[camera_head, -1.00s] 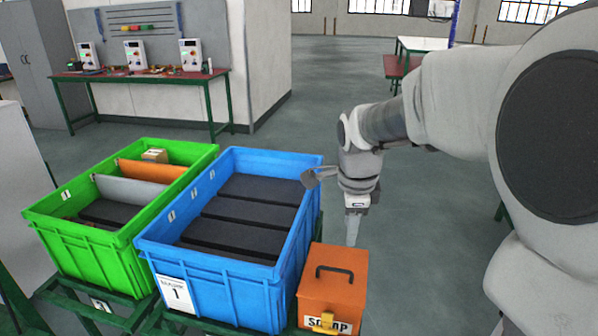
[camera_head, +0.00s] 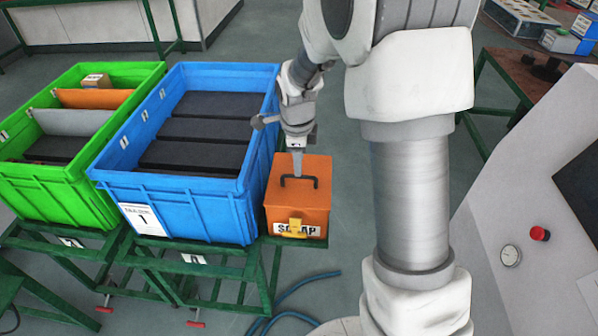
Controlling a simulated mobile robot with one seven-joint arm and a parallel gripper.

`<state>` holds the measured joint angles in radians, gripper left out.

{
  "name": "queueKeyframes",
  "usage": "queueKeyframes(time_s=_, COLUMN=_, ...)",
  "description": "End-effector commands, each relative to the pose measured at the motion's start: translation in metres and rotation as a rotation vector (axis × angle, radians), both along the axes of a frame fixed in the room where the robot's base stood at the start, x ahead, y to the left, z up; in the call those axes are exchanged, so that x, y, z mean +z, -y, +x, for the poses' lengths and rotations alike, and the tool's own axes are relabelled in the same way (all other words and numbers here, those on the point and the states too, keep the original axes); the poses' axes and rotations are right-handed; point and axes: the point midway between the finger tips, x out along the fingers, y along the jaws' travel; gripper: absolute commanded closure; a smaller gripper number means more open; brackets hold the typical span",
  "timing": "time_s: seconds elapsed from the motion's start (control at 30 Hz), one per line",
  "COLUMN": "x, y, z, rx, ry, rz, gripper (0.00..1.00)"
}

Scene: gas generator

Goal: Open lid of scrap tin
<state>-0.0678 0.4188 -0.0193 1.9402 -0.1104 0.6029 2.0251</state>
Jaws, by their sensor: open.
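The scrap tin (camera_head: 284,211) is an orange box with a "SCRAP" label and a yellow latch (camera_head: 295,225) on its front. It stands at the right end of the green stand, beside the blue crate. Its lid (camera_head: 312,170) is closed and has a dark handle (camera_head: 299,178) on top. My gripper (camera_head: 298,172) points down over the lid at the handle, and its fingers overlap the handle's rear side in the picture. It is open. I cannot tell whether the fingers touch the handle or are around it.
The blue crate (camera_head: 165,206) with dark blocks stands directly left of the tin. A green crate (camera_head: 50,196) is further left. A white cabinet (camera_head: 500,215) with a red button (camera_head: 540,234) stands at right. A blue hose (camera_head: 292,315) lies on the floor in front.

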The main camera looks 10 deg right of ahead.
Motion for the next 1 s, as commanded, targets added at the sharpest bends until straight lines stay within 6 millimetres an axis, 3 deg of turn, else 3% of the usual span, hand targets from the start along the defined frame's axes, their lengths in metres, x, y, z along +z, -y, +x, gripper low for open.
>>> queueKeyframes(time_s=0.1, x=-0.024, y=0.002, z=0.004, rx=0.001, ry=-0.002, rz=0.0, gripper=0.55)
queueKeyframes(time_s=0.3, x=-0.045, y=0.003, z=0.008, rx=0.0, ry=-0.001, rz=0.0, gripper=0.55)
queueKeyframes(time_s=0.67, x=-0.05, y=0.003, z=0.01, rx=0.001, ry=0.002, rz=-0.001, gripper=0.55)
queueKeyframes(time_s=0.73, x=-0.05, y=0.003, z=0.01, rx=0.001, ry=0.001, rz=0.0, gripper=0.63)
queueKeyframes(time_s=0.93, x=-0.05, y=0.003, z=0.01, rx=0.001, ry=0.001, rz=0.0, gripper=0.99)
queueKeyframes(time_s=1.0, x=-0.05, y=0.003, z=0.01, rx=0.001, ry=0.001, rz=0.0, gripper=1.0)
